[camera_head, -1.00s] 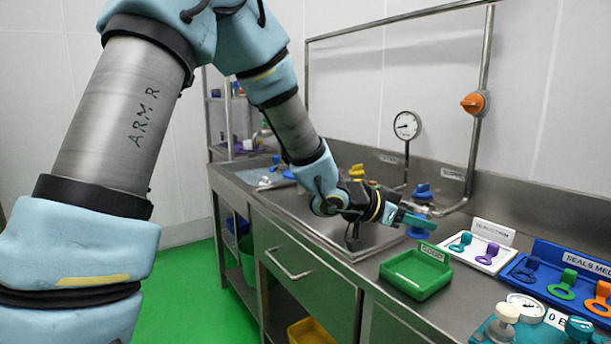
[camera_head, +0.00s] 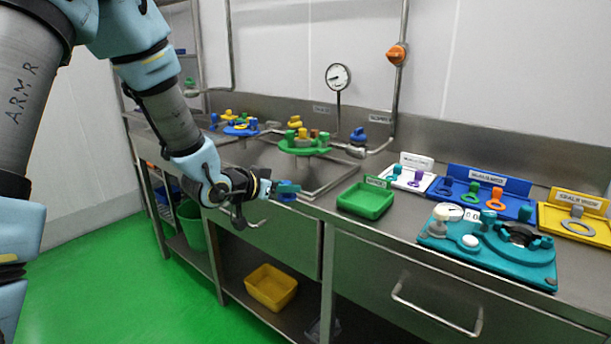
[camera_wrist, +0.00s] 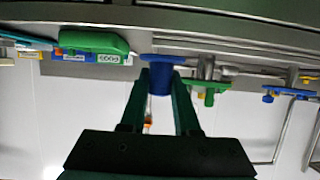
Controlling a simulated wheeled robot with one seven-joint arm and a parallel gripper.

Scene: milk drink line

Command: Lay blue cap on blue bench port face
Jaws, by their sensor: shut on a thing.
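My gripper (camera_head: 280,189) is shut on a blue cap (camera_head: 288,187), held out in front of the bench edge, clear of any surface. In the wrist view the cap (camera_wrist: 166,64), with a wide rim and narrower body, sits between the two dark green fingertips (camera_wrist: 165,78). A blue disc-shaped fixture (camera_head: 240,131) with yellow parts stands at the far left of the bench. It seems to show in the wrist view as well (camera_wrist: 283,92). The port face on it cannot be made out.
A green fixture (camera_head: 303,149) stands at the sink, nearer than the blue one. A green tray (camera_head: 365,201), a white rack (camera_head: 410,181), a blue rack (camera_head: 470,198), a yellow rack (camera_head: 560,224) and a teal unit (camera_head: 490,254) occupy the right bench. Green floor is clear at left.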

